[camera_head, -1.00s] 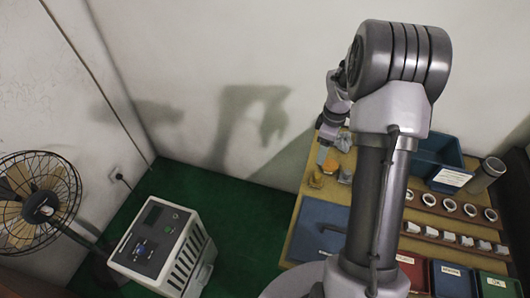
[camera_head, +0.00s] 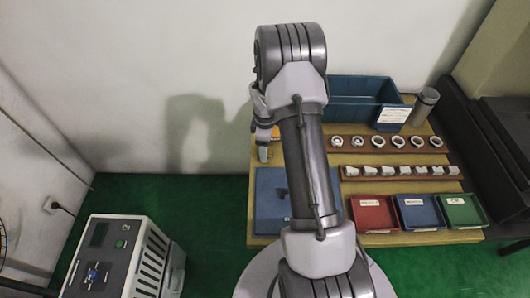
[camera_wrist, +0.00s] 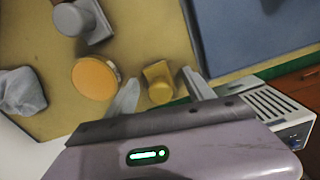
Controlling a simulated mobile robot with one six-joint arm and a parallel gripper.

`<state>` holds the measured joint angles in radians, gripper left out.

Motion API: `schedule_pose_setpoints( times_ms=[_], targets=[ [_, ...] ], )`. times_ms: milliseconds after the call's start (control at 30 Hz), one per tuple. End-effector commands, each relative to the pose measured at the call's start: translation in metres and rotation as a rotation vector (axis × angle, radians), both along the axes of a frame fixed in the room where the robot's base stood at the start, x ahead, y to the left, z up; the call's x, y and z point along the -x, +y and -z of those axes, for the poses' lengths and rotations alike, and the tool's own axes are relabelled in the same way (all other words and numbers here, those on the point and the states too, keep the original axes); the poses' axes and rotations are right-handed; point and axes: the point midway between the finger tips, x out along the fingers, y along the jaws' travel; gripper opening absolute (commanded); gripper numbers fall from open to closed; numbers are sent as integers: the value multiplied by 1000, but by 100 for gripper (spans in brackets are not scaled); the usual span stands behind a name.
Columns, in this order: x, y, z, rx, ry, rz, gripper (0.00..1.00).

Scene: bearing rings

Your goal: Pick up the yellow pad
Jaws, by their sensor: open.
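In the wrist view a small yellow block-like piece, which I take as the yellow pad (camera_wrist: 159,84), lies near the edge of the tan board. My gripper (camera_wrist: 160,77) is open, with one finger on each side of the pad in this view. I cannot tell whether the fingers touch it or how high they are above the board. In the head view my gripper (camera_head: 263,153) points down at the board's left side, beside the blue mat. The pad is not clear in that view, where the arm hides part of the area.
A round orange-yellow disc (camera_wrist: 95,78) lies close left of the pad, with a grey knobbed piece (camera_wrist: 80,19) and a grey cloth (camera_wrist: 21,92) beyond. The blue mat (camera_head: 270,205) is nearby. A blue bin (camera_head: 352,88), ring racks and small trays (camera_head: 372,214) stand right.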

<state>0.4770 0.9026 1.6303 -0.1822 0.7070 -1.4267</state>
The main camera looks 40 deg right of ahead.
Motion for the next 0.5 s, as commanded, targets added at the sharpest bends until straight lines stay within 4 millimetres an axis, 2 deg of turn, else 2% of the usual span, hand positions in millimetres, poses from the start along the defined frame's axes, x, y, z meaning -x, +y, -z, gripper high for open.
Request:
schedule_pose_setpoints(
  times_ms=[67, 367, 500],
  targets=[
    [0, 0, -2, 1, -1, 0, 62],
    [0, 0, -2, 0, 0, 0, 3],
    [0, 0, -2, 0, 0, 0, 0]
  ],
)
